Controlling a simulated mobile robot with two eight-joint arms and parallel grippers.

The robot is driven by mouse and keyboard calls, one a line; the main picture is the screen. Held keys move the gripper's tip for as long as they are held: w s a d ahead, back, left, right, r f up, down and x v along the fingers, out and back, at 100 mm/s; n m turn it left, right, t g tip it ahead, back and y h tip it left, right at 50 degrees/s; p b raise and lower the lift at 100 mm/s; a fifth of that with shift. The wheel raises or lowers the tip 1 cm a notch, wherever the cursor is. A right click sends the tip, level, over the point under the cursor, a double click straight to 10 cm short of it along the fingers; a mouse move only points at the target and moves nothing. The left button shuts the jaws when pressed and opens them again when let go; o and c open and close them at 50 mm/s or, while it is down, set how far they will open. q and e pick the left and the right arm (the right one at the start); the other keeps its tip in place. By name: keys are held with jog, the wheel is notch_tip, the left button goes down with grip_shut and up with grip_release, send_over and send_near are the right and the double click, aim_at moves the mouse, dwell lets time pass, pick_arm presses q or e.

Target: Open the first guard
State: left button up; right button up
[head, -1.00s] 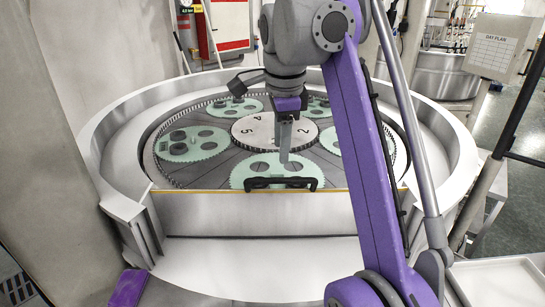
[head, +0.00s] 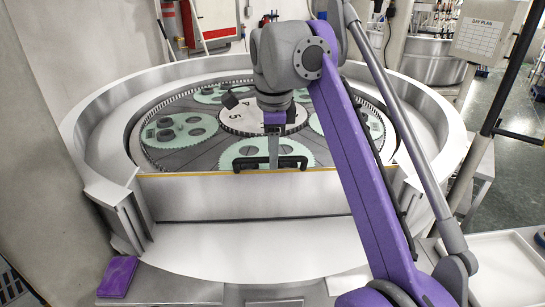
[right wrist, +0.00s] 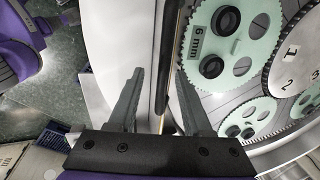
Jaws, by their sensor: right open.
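The guard (head: 240,195) is a pale upright panel with a yellow top edge, closing the front of the round lapping machine. It stands upright. Its black handle (head: 240,164) sits at the middle of the top edge. My right gripper (head: 273,160) points down at the handle, its fingertips at about bar height. In the right wrist view the gripper (right wrist: 158,95) is open, and the dark handle bar (right wrist: 165,65) and yellow edge run between its two fingers. I cannot tell if a finger touches the bar. My left gripper is not in view.
Behind the guard lie green toothed carriers (head: 180,130) and a numbered centre disc (head: 240,118). A high grey rim (head: 85,130) surrounds them. A white tray (head: 500,262) is at the lower right, and a day plan board (head: 483,35) stands at the upper right.

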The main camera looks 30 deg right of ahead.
jog(key=shift+w+f, duration=0.4)
jog(key=shift+w, duration=0.05)
jog(key=shift+s, duration=0.1)
jog(key=shift+c, duration=0.3)
grip_shut()
dwell(0.8)
